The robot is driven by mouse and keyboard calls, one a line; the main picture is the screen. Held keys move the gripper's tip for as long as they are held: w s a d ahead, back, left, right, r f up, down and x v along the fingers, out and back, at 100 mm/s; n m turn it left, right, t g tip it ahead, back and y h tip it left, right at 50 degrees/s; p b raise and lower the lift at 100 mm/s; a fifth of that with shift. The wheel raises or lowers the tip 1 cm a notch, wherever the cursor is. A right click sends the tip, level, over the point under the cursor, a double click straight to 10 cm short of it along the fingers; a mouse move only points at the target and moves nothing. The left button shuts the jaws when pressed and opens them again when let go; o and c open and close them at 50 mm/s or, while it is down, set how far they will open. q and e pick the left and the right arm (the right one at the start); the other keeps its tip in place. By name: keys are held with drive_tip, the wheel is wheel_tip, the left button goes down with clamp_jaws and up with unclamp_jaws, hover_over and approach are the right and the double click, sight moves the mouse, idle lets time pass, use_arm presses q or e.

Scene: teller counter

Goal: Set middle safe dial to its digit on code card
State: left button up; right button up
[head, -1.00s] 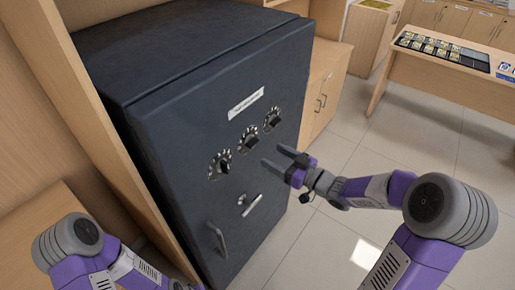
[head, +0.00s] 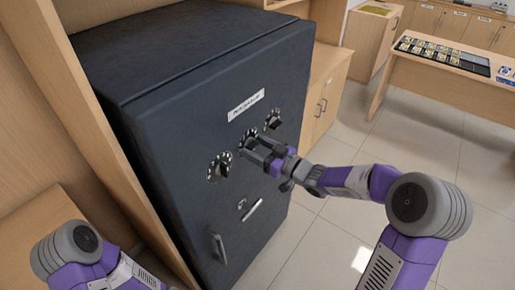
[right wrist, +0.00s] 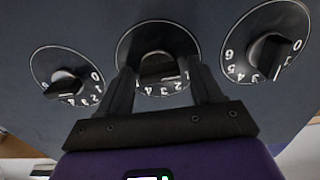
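The dark safe (head: 165,165) has three black dials in a slanting row on its door. My right gripper (head: 257,151) is at the middle dial (head: 247,137), covering part of it. In the right wrist view, the middle dial's knob (right wrist: 158,70) sits between the two open fingers of my right gripper (right wrist: 162,85), with a gap visible on each side. Its lower digits show partly between the fingers; its setting is not clear. The left dial (head: 219,167) and right dial (head: 273,121) are clear of the gripper. My left gripper is out of view. I cannot identify a code card.
A white label (head: 246,105) with unreadable text is above the dials. A handle (head: 218,243) is low on the door. A wooden panel (head: 95,130) stands close at the safe's left. The tiled floor (head: 330,235) to the right is open. A desk (head: 450,85) stands further back.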

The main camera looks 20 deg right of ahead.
drive_tip(key=c, duration=0.9)
drive_tip(key=shift+o, duration=0.2)
drive_tip(key=m+p, duration=0.1)
drive_tip(key=p, duration=0.1)
drive_tip(key=m+p, duration=0.2)
drive_tip(key=p, duration=0.1)
drive_tip(key=shift+r+m, duration=0.2)
drive_tip(key=shift+m, duration=0.1)
drive_tip(key=shift+f+m+p, duration=0.15)
drive_tip(key=shift+m+p, duration=1.05)
drive_tip(key=shift+p, duration=0.05)
drive_tip(key=o, duration=1.1)
drive_tip(key=shift+c, duration=0.2)
